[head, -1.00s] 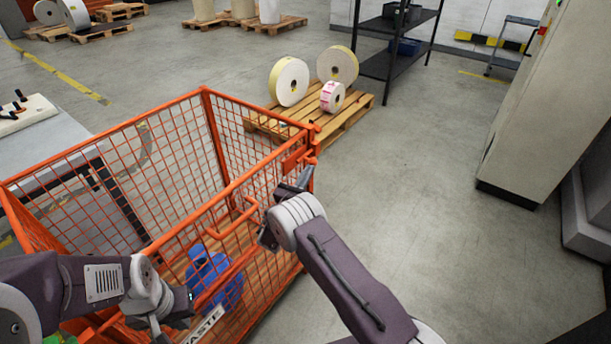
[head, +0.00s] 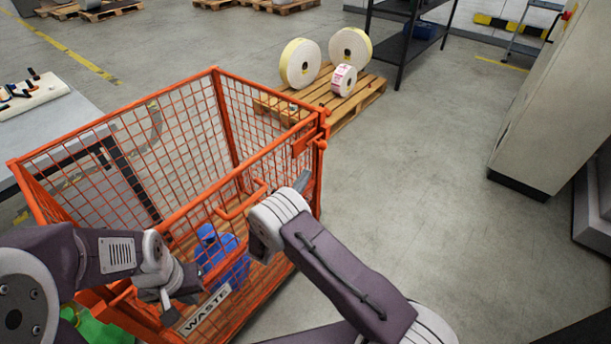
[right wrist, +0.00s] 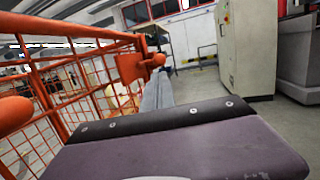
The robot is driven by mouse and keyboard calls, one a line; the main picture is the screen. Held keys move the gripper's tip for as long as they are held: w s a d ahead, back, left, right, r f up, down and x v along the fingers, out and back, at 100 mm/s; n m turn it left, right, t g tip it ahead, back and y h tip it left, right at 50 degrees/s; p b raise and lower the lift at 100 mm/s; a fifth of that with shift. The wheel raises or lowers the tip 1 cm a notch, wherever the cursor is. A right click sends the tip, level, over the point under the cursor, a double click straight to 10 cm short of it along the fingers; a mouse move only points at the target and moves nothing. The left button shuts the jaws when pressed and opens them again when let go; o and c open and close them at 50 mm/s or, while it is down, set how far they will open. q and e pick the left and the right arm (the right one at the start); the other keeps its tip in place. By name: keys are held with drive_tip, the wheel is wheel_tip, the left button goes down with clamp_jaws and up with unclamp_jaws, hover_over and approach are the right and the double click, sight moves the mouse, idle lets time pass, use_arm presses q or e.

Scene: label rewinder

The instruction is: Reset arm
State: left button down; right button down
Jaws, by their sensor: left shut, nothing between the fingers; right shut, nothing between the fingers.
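My left gripper (head: 168,308) is at the lower left in the head view, shut and empty, just in front of the near side of the orange mesh waste cage (head: 222,215). My right gripper (head: 302,182) is by the cage's near right corner post, shut and empty, its grey fingers pointing up and away. In the right wrist view the same cage (right wrist: 40,85) fills the left side, and the grey fingers (right wrist: 157,95) show beyond my purple arm link. Whether the right gripper touches the cage I cannot tell.
A blue object (head: 222,255) lies inside the cage, behind a WASTE sign (head: 208,310). A pallet (head: 350,112) with label rolls (head: 300,63) stands behind. A pale cabinet (head: 555,100) is at right. The floor between cage and cabinet is clear.

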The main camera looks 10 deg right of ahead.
drive_tip(key=s+d+r+m+g+y+p, duration=0.1)
drive_tip(key=s+d+r+m+g+p, duration=0.15)
drive_tip(key=s+d+m+g, duration=0.55)
drive_tip(key=s+d+r+m+g+y+p, duration=0.1)
drive_tip(key=s+d+m+g+p, duration=0.2)
drive_tip(key=s+d+m+g, duration=0.5)
drive_tip(key=s+a+r+m+t+y+p, duration=0.2)
drive_tip(key=s+a+r+m+y+p, duration=0.2)
drive_tip(key=s+a+m+y, duration=0.7)
drive_tip(key=shift+s+a+r+m, duration=0.5)
drive_tip(key=shift+s+a+m, duration=0.1)
drive_tip(key=shift+a, duration=0.45)
